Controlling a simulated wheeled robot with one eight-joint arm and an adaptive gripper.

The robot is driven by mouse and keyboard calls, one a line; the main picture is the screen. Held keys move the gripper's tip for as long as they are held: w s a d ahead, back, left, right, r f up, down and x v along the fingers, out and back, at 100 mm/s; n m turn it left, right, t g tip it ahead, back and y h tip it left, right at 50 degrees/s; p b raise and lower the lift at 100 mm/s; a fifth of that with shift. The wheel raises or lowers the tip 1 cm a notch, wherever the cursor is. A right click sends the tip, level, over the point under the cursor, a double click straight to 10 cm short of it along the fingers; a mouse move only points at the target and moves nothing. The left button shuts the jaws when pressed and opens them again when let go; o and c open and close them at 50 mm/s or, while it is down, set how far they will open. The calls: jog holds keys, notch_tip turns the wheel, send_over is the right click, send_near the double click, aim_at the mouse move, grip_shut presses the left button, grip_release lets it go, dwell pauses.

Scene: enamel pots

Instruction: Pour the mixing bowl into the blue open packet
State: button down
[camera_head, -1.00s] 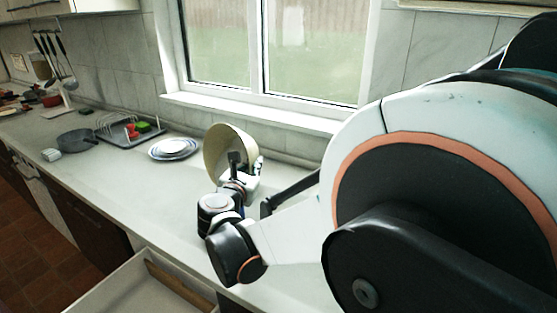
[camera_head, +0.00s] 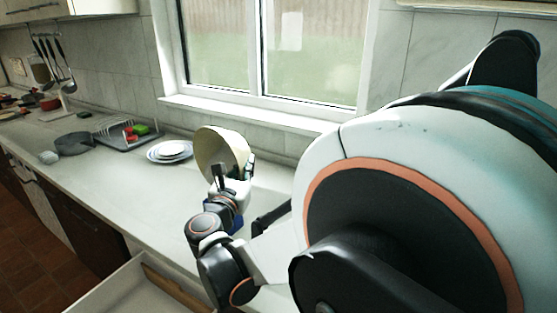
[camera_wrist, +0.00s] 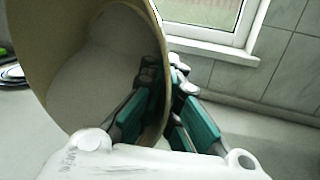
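The cream mixing bowl (camera_head: 222,146) is held up above the counter, tilted well over on its side with its mouth facing left and toward the camera. My gripper (camera_head: 224,174) is shut on its rim. In the wrist view the teal-padded fingers (camera_wrist: 166,98) sit on both sides of the bowl's wall, and the bowl (camera_wrist: 60,60) fills the left. Its inside looks pale grey; I cannot make out any contents. A small blue patch (camera_head: 237,222) shows beside and below my wrist, mostly hidden; I cannot tell if it is the blue open packet.
Stacked plates (camera_head: 171,151) lie on the counter (camera_head: 125,185) left of the bowl. A dish rack (camera_head: 128,134) and a dark pan (camera_head: 74,144) stand farther left. The window (camera_head: 268,50) and tiled wall are behind. An open drawer (camera_head: 135,285) juts out below the counter.

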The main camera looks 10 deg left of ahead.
jog(key=shift+s+a+r+n+t, duration=0.3)
jog(key=shift+s+n+t, duration=0.1)
jog(key=shift+s+t, duration=0.25)
jog(key=shift+w, duration=0.1)
jog(key=shift+r+p, duration=0.1)
jog(key=shift+p, duration=0.2)
jog(key=shift+r+m+g+p, duration=0.3)
jog(key=shift+m+g+p, duration=0.2)
jog(key=shift+g+p, duration=0.55)
jog(key=g+p, duration=0.1)
jog(key=p, duration=0.1)
jog(key=m+p, duration=0.1)
jog(key=shift+d+r+g+p, duration=0.1)
jog(key=shift+r+g+p, duration=0.2)
jog(key=shift+g+p, duration=0.1)
jog(key=shift+p, duration=0.3)
jog(key=shift+f+g, duration=0.1)
jog(key=shift+g, duration=0.2)
